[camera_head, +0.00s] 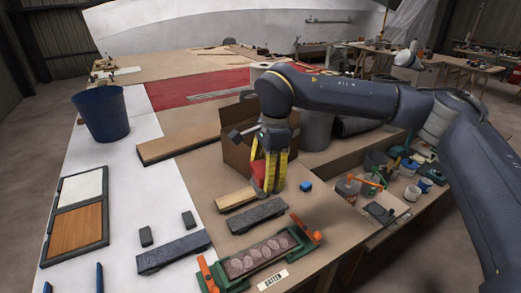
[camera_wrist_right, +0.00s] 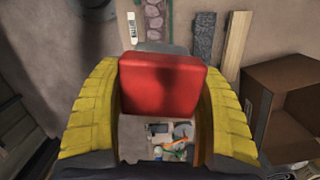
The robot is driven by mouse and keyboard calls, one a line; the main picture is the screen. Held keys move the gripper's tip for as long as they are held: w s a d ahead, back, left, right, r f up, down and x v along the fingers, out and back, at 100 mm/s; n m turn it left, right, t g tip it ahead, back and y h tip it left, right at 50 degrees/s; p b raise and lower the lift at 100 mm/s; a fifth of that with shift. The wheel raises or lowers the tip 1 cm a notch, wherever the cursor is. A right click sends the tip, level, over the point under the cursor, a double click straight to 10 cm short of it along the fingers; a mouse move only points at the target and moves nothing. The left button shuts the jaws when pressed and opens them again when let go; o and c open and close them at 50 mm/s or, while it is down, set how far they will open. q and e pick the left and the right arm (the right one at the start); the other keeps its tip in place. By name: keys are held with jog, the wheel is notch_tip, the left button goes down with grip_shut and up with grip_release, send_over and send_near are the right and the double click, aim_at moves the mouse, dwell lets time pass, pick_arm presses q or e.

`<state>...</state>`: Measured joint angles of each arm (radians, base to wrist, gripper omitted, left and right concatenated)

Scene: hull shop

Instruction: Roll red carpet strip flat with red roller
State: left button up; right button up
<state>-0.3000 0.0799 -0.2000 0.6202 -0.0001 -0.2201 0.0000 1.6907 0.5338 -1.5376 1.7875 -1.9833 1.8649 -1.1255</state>
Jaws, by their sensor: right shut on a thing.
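My right gripper (camera_head: 270,172) has yellow fingers and points down over the table, in front of an open cardboard box. It is shut on a red block-like thing (camera_wrist_right: 160,85), which I take for the red roller; its red side (camera_head: 258,172) shows between the fingers. A dull red patterned strip (camera_head: 260,254) lies in a green holder with orange clamps at the table's front, nearer than the gripper. It may be the carpet strip; it shows partly in the wrist view (camera_wrist_right: 155,20). My left gripper is not in view.
The cardboard box (camera_head: 236,152) stands close behind the gripper. A dark slab (camera_head: 257,215) and a wooden bar (camera_head: 235,198) lie between gripper and holder. A blue cube (camera_head: 306,186) is to the right. A blue bucket (camera_head: 102,118) stands left. A red sheet (camera_head: 165,93) lies further back.

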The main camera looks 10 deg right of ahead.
jog(key=w+d+f+n, duration=0.1)
jog(key=d+f, duration=0.2)
jog(key=f, duration=0.6)
jog(key=w+d+f+n, duration=0.1)
jog(key=d+f, duration=0.2)
jog(key=f, duration=0.6)
jog(key=s+a, duration=0.3)
jog(key=a, duration=0.4)
jog(key=s+a+f, duration=0.1)
jog(key=s+a, duration=0.2)
jog(key=a, duration=0.5)
jog(key=shift+s+a, duration=0.15)
jog(key=shift+s, duration=0.25)
jog(key=shift+r, duration=0.1)
